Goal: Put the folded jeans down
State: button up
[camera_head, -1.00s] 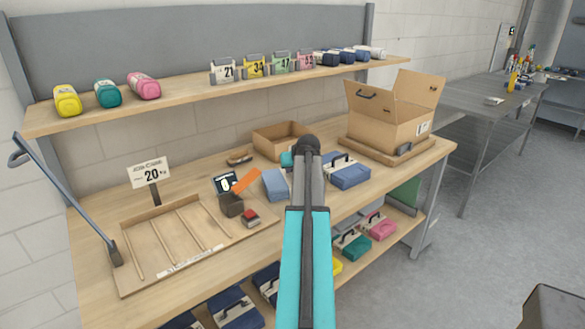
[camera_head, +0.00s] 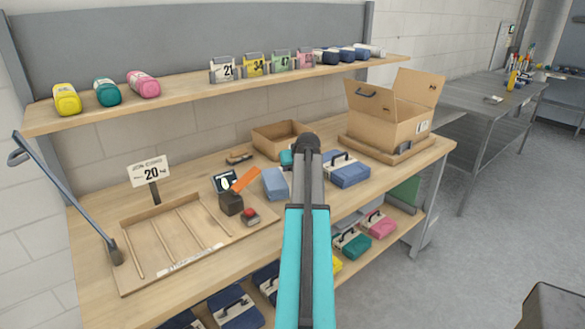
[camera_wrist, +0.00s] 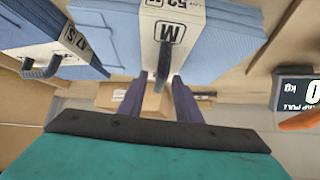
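The folded jeans with a pale band marked M (camera_wrist: 225,38) are a light-blue bundle with a dark handle (camera_wrist: 163,62). In the head view the bundle (camera_head: 274,184) is at the bench top just left of my arm, partly hidden by it. My gripper (camera_wrist: 160,78) has its two dark fingers apart, one on each side of the handle, with gaps visible. In the head view my arm hides the fingers. Whether the bundle bears fully on the bench is hard to tell.
Another folded bundle (camera_head: 347,169), with a band and handle, lies close on the right. The scale display (camera_head: 226,182), an orange piece (camera_head: 246,180) and a red button (camera_head: 250,213) are left. An open carton (camera_head: 390,124) stands at the back right. A slatted tray (camera_head: 125,287) lies at the left.

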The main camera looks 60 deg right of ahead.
jog(key=b+v, duration=0.1)
jog(key=v, duration=1)
jog(key=shift+s+a+r+b, duration=0.15)
jog(key=shift+s+r+b, duration=0.05)
jog(key=shift+r+b, duration=0.15)
jog(key=shift+o, duration=0.4)
